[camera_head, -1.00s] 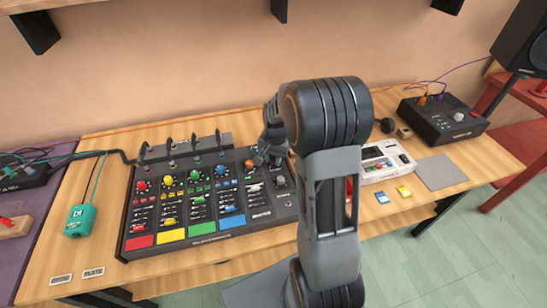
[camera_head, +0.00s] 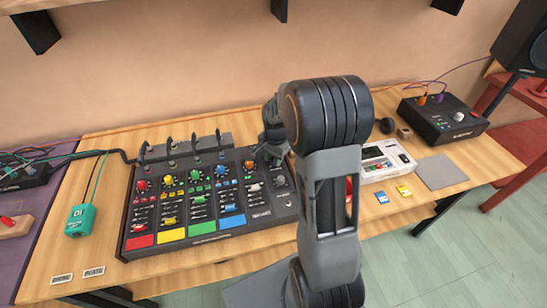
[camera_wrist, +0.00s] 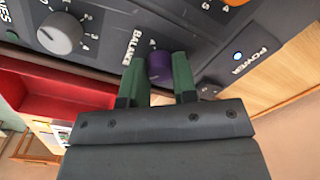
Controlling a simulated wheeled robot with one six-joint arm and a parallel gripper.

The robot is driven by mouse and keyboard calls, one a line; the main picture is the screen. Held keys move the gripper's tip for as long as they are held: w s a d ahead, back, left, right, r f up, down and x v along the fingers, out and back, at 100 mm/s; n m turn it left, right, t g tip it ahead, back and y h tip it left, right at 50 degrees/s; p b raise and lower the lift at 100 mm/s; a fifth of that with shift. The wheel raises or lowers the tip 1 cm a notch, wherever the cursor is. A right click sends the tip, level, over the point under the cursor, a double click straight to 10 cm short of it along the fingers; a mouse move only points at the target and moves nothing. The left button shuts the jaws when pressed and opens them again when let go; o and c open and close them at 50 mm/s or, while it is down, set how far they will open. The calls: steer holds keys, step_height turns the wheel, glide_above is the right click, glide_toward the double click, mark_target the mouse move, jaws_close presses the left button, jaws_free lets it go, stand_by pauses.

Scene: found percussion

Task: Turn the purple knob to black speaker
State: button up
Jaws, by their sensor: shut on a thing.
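The purple knob (camera_wrist: 159,66) sits on a dark panel beside the word BALANCE in the wrist view. My gripper (camera_wrist: 157,72) has its two green fingers shut on the knob, one on each side. In the head view my gripper (camera_head: 268,152) is over the right part of the black mixer (camera_head: 190,240), partly hidden by my arm. I cannot make out the purple knob there. The black speaker (camera_head: 526,42) stands at the top right of the head view, cut by the frame edge.
A grey knob (camera_wrist: 60,33) with a numbered scale is left of my gripper in the wrist view. A white device (camera_head: 385,160) and a black box (camera_head: 445,120) are right of my arm. A teal box (camera_head: 80,220) is at the left.

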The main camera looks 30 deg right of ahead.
steer(key=o, duration=0.9)
steer(key=r, duration=1.3)
steer(key=shift+s+d+r, duration=0.1)
steer(key=shift+s+r, duration=0.1)
steer(key=shift+r, duration=0.2)
